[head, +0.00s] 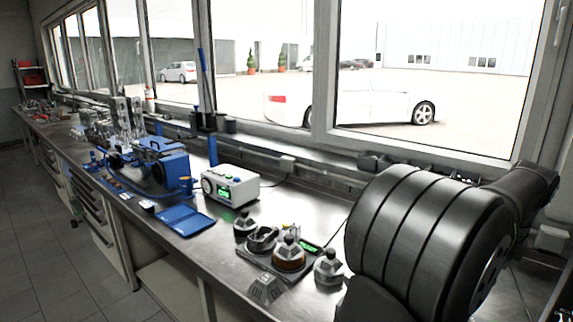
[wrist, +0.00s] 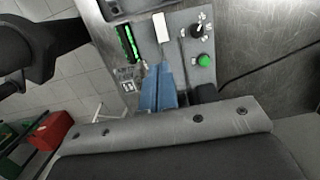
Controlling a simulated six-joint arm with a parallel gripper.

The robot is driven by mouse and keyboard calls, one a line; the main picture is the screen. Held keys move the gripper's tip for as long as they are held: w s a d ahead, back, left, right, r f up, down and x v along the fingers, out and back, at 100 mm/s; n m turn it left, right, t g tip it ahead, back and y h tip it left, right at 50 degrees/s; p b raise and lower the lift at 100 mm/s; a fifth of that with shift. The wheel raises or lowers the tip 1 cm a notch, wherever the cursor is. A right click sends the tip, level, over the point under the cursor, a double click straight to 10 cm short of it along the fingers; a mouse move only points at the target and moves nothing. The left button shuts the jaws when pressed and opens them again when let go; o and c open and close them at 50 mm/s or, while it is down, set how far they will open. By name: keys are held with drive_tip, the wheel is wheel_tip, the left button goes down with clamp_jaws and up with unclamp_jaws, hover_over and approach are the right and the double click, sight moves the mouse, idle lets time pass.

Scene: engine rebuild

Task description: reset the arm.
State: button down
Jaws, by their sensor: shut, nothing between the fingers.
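My gripper (wrist: 161,92) shows in the wrist view as two blue fingers lying together, shut and empty. They reach out from a grey, bolted edge (wrist: 160,128) that fills the lower picture. Beyond the fingertips is a grey panel (wrist: 182,45) with a green-lit strip, a black knob and a green button. I cannot tell whether the fingers touch it. In the head view a large black ribbed arm link (head: 425,240) of mine fills the right side. My gripper does not show there.
A long steel bench (head: 225,245) runs under the windows. On it stand a white box (head: 230,186) with a green display, a blue tray (head: 185,220), a blue machine (head: 163,168) and several dark jars with faceted tops (head: 289,255). A red box (wrist: 52,132) shows in the wrist view.

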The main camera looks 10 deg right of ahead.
drive_tip(key=shift+w+a+f, duration=0.1)
drive_tip(key=shift+a+f, duration=0.05)
drive_tip(key=shift+f, duration=1.05)
drive_tip(key=c, duration=0.6)
unclamp_jaws()
drive_tip(key=shift+c, duration=0.2)
drive_tip(key=o, duration=0.4)
drive_tip(key=shift+r, duration=0.1)
drive_tip(key=shift+o, duration=1.2)
drive_tip(key=s+d+r+n+h, duration=0.3)
drive_tip(key=s+d+r+n, duration=0.1)
drive_tip(key=s+n, duration=0.4)
drive_tip(key=shift+s+r+n, duration=0.4)
drive_tip(key=shift+r, duration=0.1)
drive_tip(key=s+d+r+n+h, duration=0.25)
drive_tip(key=s+r+n, duration=0.25)
drive_tip(key=s+n, duration=0.35)
drive_tip(key=x, duration=1)
drive_tip(key=shift+a, duration=0.4)
